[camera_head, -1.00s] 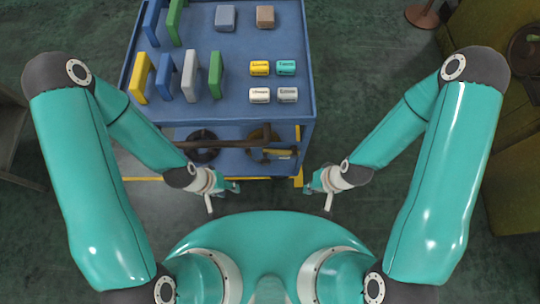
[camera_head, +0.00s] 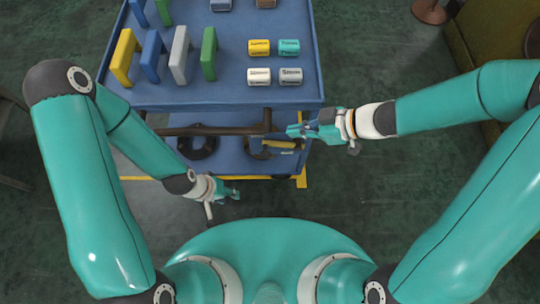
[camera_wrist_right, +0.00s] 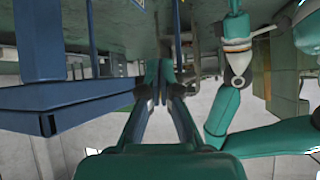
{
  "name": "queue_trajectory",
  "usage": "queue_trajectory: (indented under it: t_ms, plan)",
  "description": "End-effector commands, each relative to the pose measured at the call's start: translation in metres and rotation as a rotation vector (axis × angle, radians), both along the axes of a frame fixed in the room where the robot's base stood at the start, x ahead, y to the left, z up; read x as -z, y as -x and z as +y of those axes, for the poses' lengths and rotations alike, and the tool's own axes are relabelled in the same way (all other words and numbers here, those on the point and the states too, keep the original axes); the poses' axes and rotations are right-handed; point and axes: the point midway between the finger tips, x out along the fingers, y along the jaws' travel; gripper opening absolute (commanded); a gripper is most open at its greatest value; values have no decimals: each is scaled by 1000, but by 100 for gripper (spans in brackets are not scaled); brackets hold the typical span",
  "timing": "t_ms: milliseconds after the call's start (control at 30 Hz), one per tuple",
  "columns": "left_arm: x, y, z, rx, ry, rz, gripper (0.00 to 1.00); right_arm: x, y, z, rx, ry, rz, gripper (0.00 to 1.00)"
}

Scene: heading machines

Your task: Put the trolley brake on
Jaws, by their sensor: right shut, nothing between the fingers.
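The blue trolley (camera_head: 222,88) stands in front of me in the head view, with a dark brown bar (camera_head: 215,130) across its near side. A lower blue shelf (camera_head: 228,160) shows beneath. I cannot make out which part is the brake. My right gripper (camera_head: 298,130) is shut and empty at the trolley's near right corner, close to the bar's right end; contact is unclear. In the right wrist view its fingertips (camera_wrist_right: 156,72) are together, to the right of a blue frame (camera_wrist_right: 70,103). My left gripper (camera_head: 232,190) hangs below the trolley's near side, apart from it; its jaws are too small to judge.
On the trolley top are upright coloured frames (camera_head: 208,52) at left and small labelled cylinders (camera_head: 290,76) at right. Yellow floor marking (camera_head: 302,178) shows by its near right corner. A brown stand (camera_head: 430,12) is at the upper right.

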Motion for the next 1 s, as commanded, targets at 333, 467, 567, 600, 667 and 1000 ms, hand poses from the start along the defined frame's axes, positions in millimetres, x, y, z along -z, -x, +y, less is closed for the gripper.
queue_trajectory:
  t_ms: [333, 467, 567, 600, 667, 1000]
  plan:
    - [27, 0, 0, 0, 0, 0, 40, 5, 19, -13, -281, 100, -153, 0]
    - [34, 0, 0, 0, 0, 0, 40, 13, 19, -5, -293, 103, -157, 0]
    - [42, 0, 0, 0, 0, 0, 40, 24, 19, 5, -293, 104, -155, 0]
    - [46, 0, 0, 0, 0, 0, 40, 29, 18, 11, -294, 103, -156, 0]
    - [53, 0, 0, 0, 0, 0, 40, 38, 17, 20, -294, 104, -156, 0]
    - [93, 0, 0, 0, 0, 0, 40, 86, 10, 61, -288, 105, -154, 0]
